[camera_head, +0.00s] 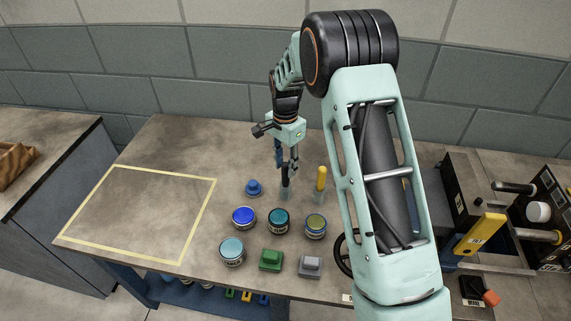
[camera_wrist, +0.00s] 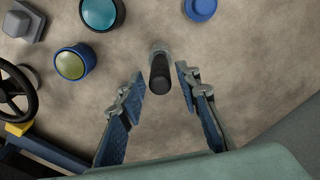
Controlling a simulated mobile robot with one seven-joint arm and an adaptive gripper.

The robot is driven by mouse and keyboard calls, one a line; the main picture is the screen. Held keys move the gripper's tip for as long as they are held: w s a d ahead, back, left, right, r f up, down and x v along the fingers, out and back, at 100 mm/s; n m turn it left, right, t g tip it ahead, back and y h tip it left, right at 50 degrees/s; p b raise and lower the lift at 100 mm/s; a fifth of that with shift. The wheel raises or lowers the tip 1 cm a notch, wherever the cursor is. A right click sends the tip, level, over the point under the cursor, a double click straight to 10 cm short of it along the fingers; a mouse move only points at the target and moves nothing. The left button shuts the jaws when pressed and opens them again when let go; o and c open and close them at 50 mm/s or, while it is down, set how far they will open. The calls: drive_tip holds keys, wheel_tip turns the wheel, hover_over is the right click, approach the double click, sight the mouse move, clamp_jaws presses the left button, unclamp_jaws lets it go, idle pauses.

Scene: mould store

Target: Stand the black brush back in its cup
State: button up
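The black brush (camera_head: 285,182) stands about upright, its lower end at a small grey-teal cup (camera_head: 286,195). In the wrist view I look down along the brush's dark handle (camera_wrist: 160,76), and a grey rim, seemingly the cup (camera_wrist: 160,48), shows at its far end. My gripper (camera_head: 287,162) points down just above the brush. In the wrist view my gripper (camera_wrist: 160,80) is open, one finger on each side of the handle with a visible gap to both. How deep the brush sits in the cup is hard to tell.
A yellow-handled brush (camera_head: 321,178) stands close by on the right. A blue knob-like piece (camera_head: 253,188) is to the left. In front are several paint pots, a green block (camera_head: 271,260) and a grey block (camera_head: 310,266). The yellow-taped area (camera_head: 140,215) at left is empty.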

drive_tip(key=shift+o, duration=0.4)
drive_tip(key=shift+r, duration=0.1)
wheel_tip(320, 180, up, 12)
idle(0.3)
idle(0.7)
